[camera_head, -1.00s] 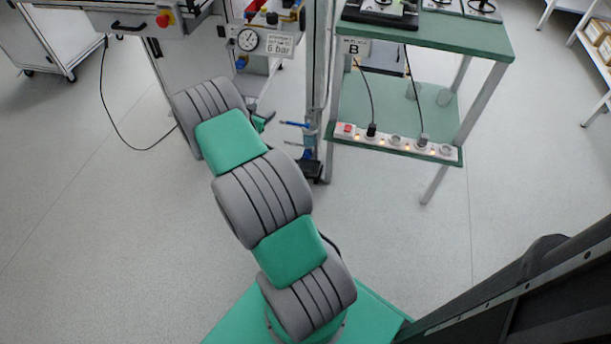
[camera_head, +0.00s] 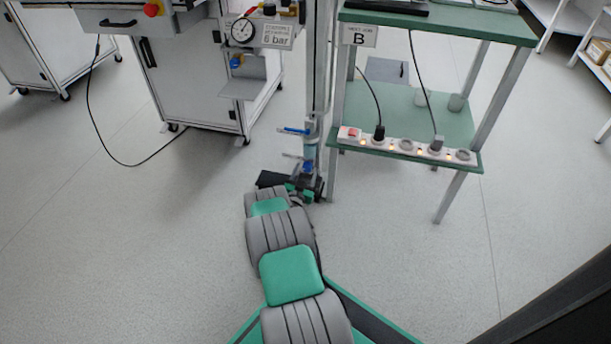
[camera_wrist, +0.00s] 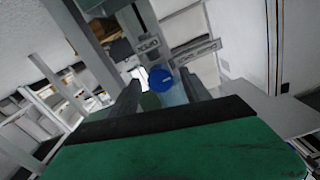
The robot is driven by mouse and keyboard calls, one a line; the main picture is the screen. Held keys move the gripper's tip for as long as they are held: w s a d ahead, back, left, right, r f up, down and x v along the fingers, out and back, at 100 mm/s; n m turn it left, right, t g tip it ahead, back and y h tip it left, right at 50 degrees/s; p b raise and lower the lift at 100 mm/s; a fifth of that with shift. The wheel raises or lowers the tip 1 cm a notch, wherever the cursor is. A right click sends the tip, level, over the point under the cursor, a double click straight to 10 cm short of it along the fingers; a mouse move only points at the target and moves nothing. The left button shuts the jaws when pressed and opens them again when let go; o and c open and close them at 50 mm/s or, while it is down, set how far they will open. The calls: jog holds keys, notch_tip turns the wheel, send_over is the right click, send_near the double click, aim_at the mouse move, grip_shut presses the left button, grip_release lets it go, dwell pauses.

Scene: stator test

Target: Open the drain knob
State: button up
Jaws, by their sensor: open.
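The drain knob is a round blue cap (camera_wrist: 160,78) in the wrist view, ahead of and between my fingertips. In the head view a small blue part (camera_head: 308,166) shows at the bottom of the bowl unit on the upright post; it seems to be the same knob. My gripper (camera_head: 306,182) is just below that part, low by the post. In the wrist view my gripper (camera_wrist: 160,92) is open, with one dark finger on each side of the knob. I cannot tell whether either finger touches the knob.
The upright post (camera_head: 318,90) stands close to my gripper. A green bench with a socket strip (camera_head: 408,147) is on the right, with hanging cables. A cabinet with a pressure gauge (camera_head: 243,30) is behind on the left. A blue lever (camera_head: 293,130) sits above the knob. Open floor lies left.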

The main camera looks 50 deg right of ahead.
jog(key=shift+w+d, duration=0.1)
jog(key=shift+d, duration=0.05)
jog(key=shift+c, duration=0.2)
grip_shut()
dwell(0.3)
